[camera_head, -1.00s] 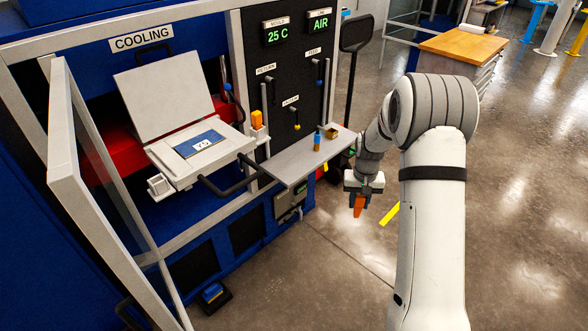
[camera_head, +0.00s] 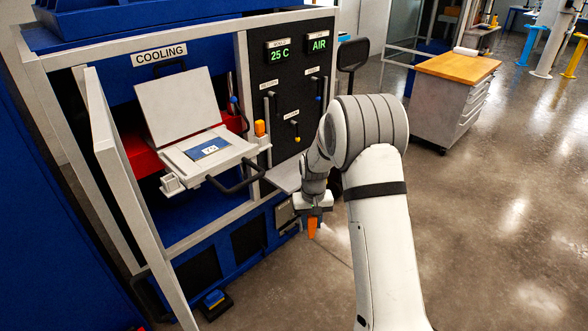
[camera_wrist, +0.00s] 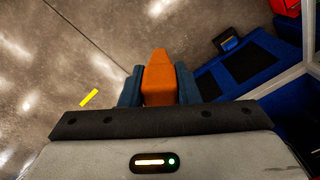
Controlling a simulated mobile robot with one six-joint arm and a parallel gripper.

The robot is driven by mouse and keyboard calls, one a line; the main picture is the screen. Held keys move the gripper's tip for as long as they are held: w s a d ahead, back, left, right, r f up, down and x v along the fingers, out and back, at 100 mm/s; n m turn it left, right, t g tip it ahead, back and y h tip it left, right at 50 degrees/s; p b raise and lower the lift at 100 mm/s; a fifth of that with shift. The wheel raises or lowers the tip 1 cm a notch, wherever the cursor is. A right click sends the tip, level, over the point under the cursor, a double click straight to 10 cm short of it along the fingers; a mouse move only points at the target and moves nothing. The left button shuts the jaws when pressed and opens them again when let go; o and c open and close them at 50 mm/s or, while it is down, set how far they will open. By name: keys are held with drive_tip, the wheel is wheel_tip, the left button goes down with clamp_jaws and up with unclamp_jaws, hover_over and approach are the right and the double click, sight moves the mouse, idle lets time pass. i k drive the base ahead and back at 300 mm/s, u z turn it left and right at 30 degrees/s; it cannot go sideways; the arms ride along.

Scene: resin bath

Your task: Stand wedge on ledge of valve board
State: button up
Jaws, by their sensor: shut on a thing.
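An orange wedge (camera_wrist: 158,78) is between the two blue-grey fingers of my gripper (camera_wrist: 158,90) in the wrist view. In the head view the wedge (camera_head: 312,226) hangs point-down below my gripper (camera_head: 312,212), over the floor. The black valve board (camera_head: 292,95) stands behind, with displays reading 25 C and AIR and several small valve levers. Its pale ledge (camera_head: 284,178) shows only in part, as my arm hides its right side. My gripper is in front of and below the ledge in the picture, apart from it.
The cooling station has a white box with its lid raised (camera_head: 187,98), a black bar handle (camera_head: 236,182) and an open grey-framed door (camera_head: 112,150) at left. An orange-topped item (camera_head: 260,129) stands beside the board. A wooden-topped cabinet (camera_head: 448,100) stands behind.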

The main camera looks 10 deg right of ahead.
sight(287, 178)
drive_tip(key=u, duration=0.1)
drive_tip(key=i, duration=1.65)
